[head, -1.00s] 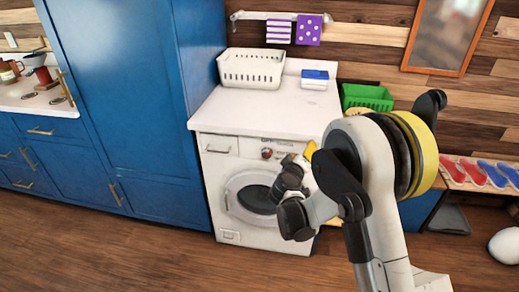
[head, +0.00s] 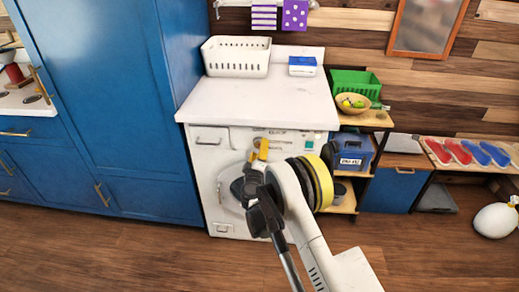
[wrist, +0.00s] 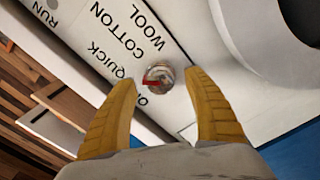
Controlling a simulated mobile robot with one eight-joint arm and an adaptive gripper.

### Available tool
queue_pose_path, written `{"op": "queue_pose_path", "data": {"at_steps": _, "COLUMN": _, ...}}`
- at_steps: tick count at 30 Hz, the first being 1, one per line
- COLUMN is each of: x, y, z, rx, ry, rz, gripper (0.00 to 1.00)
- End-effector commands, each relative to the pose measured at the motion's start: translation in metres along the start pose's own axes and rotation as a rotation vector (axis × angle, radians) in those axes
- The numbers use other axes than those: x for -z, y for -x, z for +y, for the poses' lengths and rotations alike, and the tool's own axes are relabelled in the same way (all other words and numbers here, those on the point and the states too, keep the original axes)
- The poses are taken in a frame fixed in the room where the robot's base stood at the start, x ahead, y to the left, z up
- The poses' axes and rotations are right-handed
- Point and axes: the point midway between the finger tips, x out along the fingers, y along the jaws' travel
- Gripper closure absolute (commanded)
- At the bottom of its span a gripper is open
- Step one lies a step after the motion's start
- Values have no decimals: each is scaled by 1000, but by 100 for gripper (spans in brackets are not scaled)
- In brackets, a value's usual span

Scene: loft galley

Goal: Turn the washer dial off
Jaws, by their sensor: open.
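The white washer (head: 205,165) stands right of the blue cabinet, its panel facing me. In the wrist view its round metallic dial (wrist: 160,75) lies beyond and between my fingertips, with a red mark on its left side. Printed labels QUICK, COTTON and WOOL sit around it. Another label starting with "O" is partly covered by the left finger. My gripper (wrist: 165,85) is open, its two yellow fingers on either side of the dial; I cannot tell if they touch it. In the head view my gripper (head: 260,150) is at the panel and hides the dial.
A white basket (head: 236,57) and a blue-and-white box (head: 302,66) sit on the washer top. The blue cabinet (head: 110,100) is close on the left. A shelf with a green crate (head: 353,84) stands on the right. The wooden floor in front is open.

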Motion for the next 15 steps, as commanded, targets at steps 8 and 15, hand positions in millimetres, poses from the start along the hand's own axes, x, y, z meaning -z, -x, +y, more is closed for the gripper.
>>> {"op": "queue_pose_path", "data": {"at_steps": 8, "x": 0, "y": -24, "z": 0, "rx": 0, "ry": 0, "rz": -1, "gripper": 40}}
{"op": "queue_pose_path", "data": {"at_steps": 15, "x": 0, "y": -24, "z": 0, "rx": 0, "ry": 0, "rz": 0, "gripper": 40}}
